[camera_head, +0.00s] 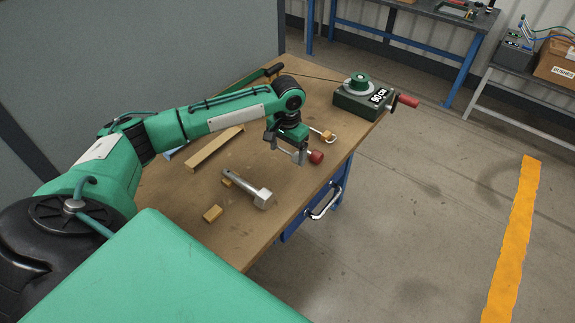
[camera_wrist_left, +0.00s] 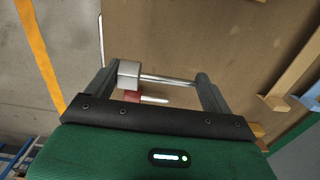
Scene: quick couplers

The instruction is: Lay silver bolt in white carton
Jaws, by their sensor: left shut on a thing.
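My left gripper (camera_head: 290,152) is low over the table's right part. In the left wrist view, a silver bolt (camera_wrist_left: 130,75) lies between the two fingers (camera_wrist_left: 157,78), its square head at the left finger and its thin rod running towards the right one. The gripper is shut on it lengthwise. Its head shows as a grey piece (camera_head: 302,157) in the head view. I cannot tell how high it is above the table. No white carton can be made out in either view. My right gripper is not in view.
A red-headed piece (camera_head: 316,157) is close behind the bolt. A dark winch-like device (camera_head: 358,100) stands at the far corner.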

